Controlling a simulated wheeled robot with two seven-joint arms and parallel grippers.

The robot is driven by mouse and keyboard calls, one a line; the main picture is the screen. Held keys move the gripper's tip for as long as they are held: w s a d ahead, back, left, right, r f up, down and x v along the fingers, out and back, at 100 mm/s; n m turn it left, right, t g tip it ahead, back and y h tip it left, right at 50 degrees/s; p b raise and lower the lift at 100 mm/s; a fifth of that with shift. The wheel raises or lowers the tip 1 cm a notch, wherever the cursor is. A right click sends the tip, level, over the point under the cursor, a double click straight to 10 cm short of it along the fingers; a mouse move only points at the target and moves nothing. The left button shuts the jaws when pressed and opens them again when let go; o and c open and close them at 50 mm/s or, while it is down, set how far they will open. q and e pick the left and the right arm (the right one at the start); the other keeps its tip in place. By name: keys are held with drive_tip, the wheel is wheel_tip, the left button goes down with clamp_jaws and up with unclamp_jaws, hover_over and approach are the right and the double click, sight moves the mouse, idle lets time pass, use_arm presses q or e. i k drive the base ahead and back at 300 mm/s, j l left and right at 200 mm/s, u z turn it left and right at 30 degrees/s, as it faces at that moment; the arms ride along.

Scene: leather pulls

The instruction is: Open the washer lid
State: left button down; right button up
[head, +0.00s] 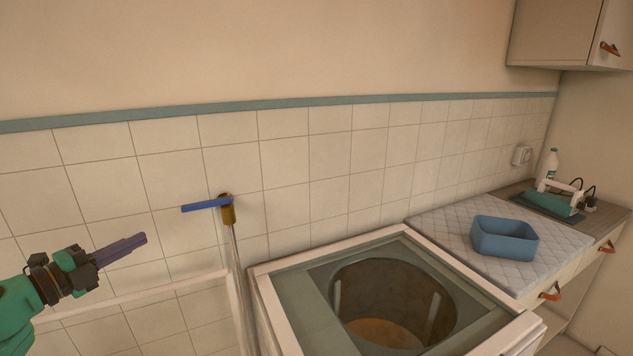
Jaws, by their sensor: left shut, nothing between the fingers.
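The washer (268,305) stands low at the middle right, a pale box with a white rim around its top. Inside the rim is a grey-green panel (302,305), and a round drum (395,285) shows dark within it. I cannot tell whether a clear lid pane lies over the drum or the top is open. My left gripper (143,239) is at the left, shut and empty, its fingers pointing right. It is well apart from the washer's rim. My right gripper is not in view.
A tap with a blue lever (206,205) and a pipe are on the tiled wall. A pale bar (140,294) runs left of the washer. At the right, a blue bin (505,239) sits on a quilted mat (450,226), near a white bottle (550,166). A cabinet hangs above.

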sight(498, 343)
drive_tip(key=k+j, duration=0.45)
drive_tip(key=k, duration=0.2)
drive_tip(key=k+j, duration=0.45)
drive_tip(key=k, duration=0.15)
